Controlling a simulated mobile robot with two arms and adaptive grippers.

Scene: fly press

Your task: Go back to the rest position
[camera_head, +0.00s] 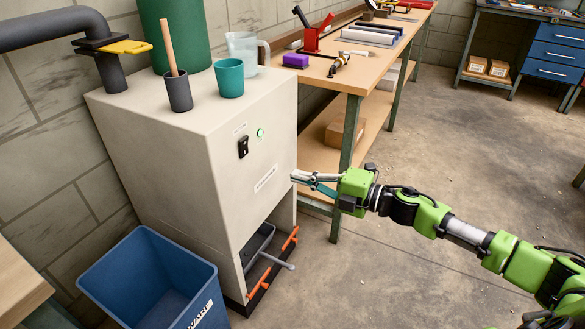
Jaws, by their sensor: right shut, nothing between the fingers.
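My right gripper (304,179) is at the end of the green and black arm that comes in from the lower right. Its fingers point left, in front of the right edge of the pale cabinet (215,185). The fingers are shut with nothing between them. I cannot tell whether the fingertips touch the cabinet. My left gripper is not in view.
On the cabinet stand a dark cup (179,92) with a wooden stick, a teal cup (229,80) and a clear jug (245,46). A blue bin (150,275) stands at lower left. A workbench (345,80) with tools runs behind. The concrete floor (450,150) is clear.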

